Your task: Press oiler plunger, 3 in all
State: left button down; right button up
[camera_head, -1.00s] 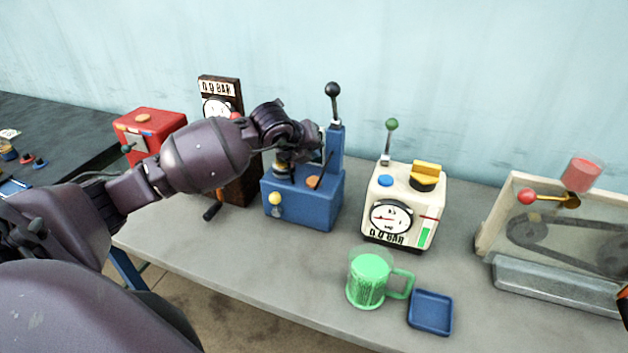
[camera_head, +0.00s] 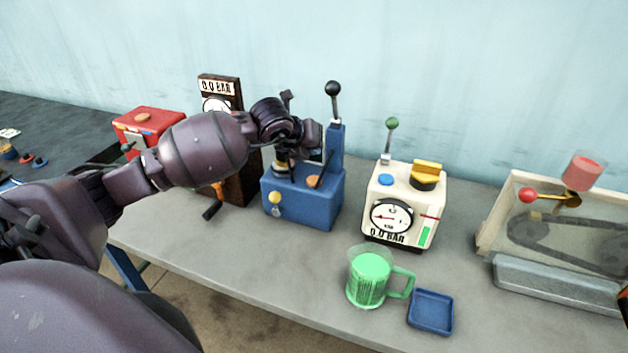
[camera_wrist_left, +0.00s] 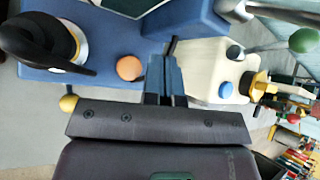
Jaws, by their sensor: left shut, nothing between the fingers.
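My left gripper (camera_wrist_left: 166,70) is shut and empty in the left wrist view, its tips over the blue machine next to an orange button (camera_wrist_left: 129,68). In the head view the wrist hangs above the blue machine (camera_head: 305,202) and partly hides its top. The orange button (camera_head: 313,181) shows there. A black conical part with a gold collar (camera_wrist_left: 45,40) stands on the blue machine, left of the fingers in the wrist view. I cannot tell for sure which part is the oiler plunger. Contact between fingers and machine is not visible.
A tall black-knobbed lever (camera_head: 333,100) rises behind my wrist. The cream gauge box (camera_head: 402,208) stands to the right. A green-filled mug (camera_head: 367,280) and a blue tray (camera_head: 430,312) are in front. A red box (camera_head: 150,123) and a dark gauge stand (camera_head: 237,100) are behind my forearm.

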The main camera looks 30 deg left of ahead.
pick_arm(q)
jog(key=r+m, duration=0.1)
jog(key=m, duration=0.4)
jog(key=r+m+b, duration=0.1)
jog(key=m, duration=0.5)
jog(key=r+m, duration=0.1)
jog(key=m, duration=0.4)
jog(key=shift+s+d+r+h+b, duration=0.1)
jog(key=shift+d+r+h+b, duration=0.05)
jog(key=shift+d+h+b, duration=0.25)
pick_arm(e)
notch_tip(320, 180, down, 3)
jog(key=shift+s+r, duration=0.1)
jog(key=shift+r, duration=0.1)
jog(key=shift+s, duration=0.1)
